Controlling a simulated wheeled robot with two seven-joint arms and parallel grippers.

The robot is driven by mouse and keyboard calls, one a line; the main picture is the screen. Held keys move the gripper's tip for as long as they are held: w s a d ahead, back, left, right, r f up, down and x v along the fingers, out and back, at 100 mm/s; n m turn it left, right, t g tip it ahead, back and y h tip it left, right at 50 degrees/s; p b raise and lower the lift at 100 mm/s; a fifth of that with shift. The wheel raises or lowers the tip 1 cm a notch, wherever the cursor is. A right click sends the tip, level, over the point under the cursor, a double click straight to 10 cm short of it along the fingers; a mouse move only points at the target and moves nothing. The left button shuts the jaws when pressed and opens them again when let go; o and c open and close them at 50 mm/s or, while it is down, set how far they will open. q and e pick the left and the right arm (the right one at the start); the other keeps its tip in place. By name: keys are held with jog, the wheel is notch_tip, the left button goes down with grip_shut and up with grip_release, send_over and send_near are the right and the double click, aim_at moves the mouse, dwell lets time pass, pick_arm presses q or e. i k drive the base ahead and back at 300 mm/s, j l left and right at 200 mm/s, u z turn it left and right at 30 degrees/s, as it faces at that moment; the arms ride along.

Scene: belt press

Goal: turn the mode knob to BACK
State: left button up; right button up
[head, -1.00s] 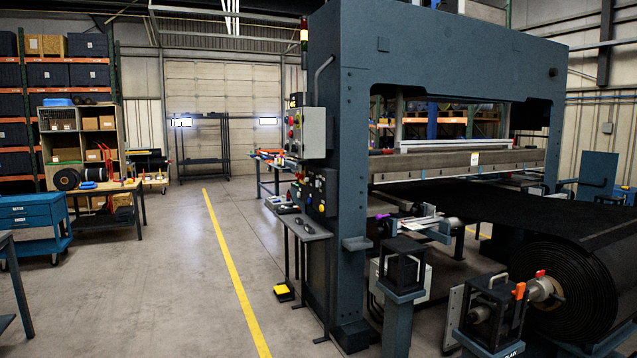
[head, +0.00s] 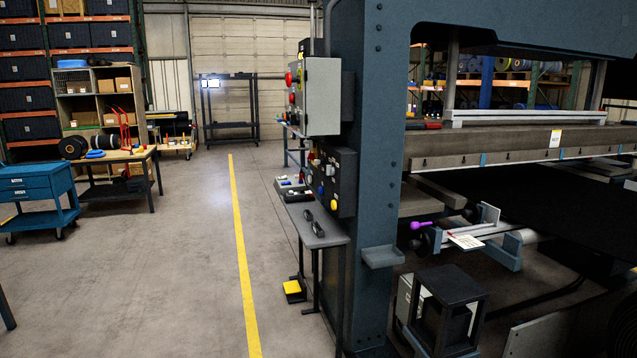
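The mode knob cannot be picked out for certain. A black control panel (head: 332,180) with a blue button, a yellow button and other small controls is on the left side of the press frame, seen at a steep angle. Above it a grey control box (head: 322,97) carries red buttons on its left-facing side. Labels on both are too small to read, so the knob's setting cannot be told. Neither of my grippers is in the head view.
The press frame (head: 376,150) stands right of centre. A small grey shelf table (head: 318,236) with black handles stands below the panel. A yellow foot pedal (head: 292,287) is on the floor. The aisle along the yellow floor line (head: 243,270) is clear. A blue cart (head: 38,196) is at left.

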aim_at(329, 170)
jog(key=i+l+z, duration=0.1)
jog(key=i, duration=0.25)
jog(key=i+l, duration=0.2)
jog(key=i, duration=0.2)
jog(key=i+j+z, duration=0.15)
jog(key=i+z, duration=0.3)
jog(key=i+j+z, duration=0.25)
jog(key=z, duration=0.2)
jog(key=i, duration=0.1)
